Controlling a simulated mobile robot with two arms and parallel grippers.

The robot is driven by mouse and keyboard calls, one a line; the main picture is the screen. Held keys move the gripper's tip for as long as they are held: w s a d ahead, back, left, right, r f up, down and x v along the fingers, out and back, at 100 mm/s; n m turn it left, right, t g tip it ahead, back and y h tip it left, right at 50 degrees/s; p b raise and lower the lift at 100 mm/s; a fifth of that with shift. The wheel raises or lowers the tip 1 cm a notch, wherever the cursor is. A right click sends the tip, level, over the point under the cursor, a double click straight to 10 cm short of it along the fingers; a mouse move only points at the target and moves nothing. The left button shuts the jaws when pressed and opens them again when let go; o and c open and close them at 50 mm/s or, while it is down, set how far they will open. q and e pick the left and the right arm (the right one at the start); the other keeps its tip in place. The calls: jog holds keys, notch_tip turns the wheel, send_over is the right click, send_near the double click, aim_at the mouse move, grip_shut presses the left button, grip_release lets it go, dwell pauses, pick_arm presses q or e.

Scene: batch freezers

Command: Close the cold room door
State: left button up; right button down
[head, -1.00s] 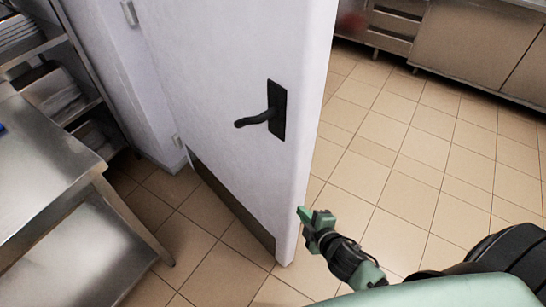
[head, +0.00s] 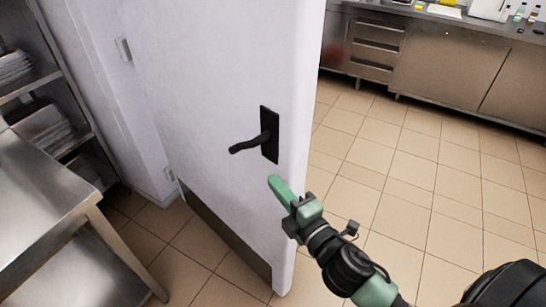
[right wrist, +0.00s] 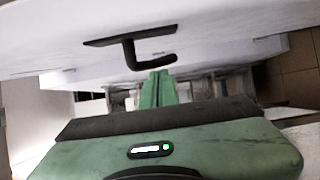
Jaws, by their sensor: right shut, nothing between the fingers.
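The white cold room door (head: 215,90) stands open in the head view, its free edge toward the right. Its black lever handle (head: 255,140) sits on a black plate near that edge. My right gripper (head: 275,185) is shut and empty, in front of the door face just below the handle. In the right wrist view the green fingers (right wrist: 158,85) are together, pointing toward the door, with the handle (right wrist: 140,50) just beyond their tips. I cannot tell whether the fingers touch the door. My left gripper is not in view.
A steel table (head: 45,190) stands at the left, close to the door's face side. A shelf rack (head: 40,90) is behind it. Steel cabinets (head: 430,65) line the back right. The tiled floor (head: 400,180) to the right of the door is clear.

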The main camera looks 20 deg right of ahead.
aim_at(273, 159)
jog(key=shift+w+d+p, duration=0.45)
jog(key=shift+w, duration=1)
jog(key=shift+w+d+p, duration=0.45)
jog(key=shift+w+p, duration=0.05)
jog(key=shift+w, duration=1)
jog(key=shift+w+d+p, duration=0.45)
jog(key=shift+w, duration=1)
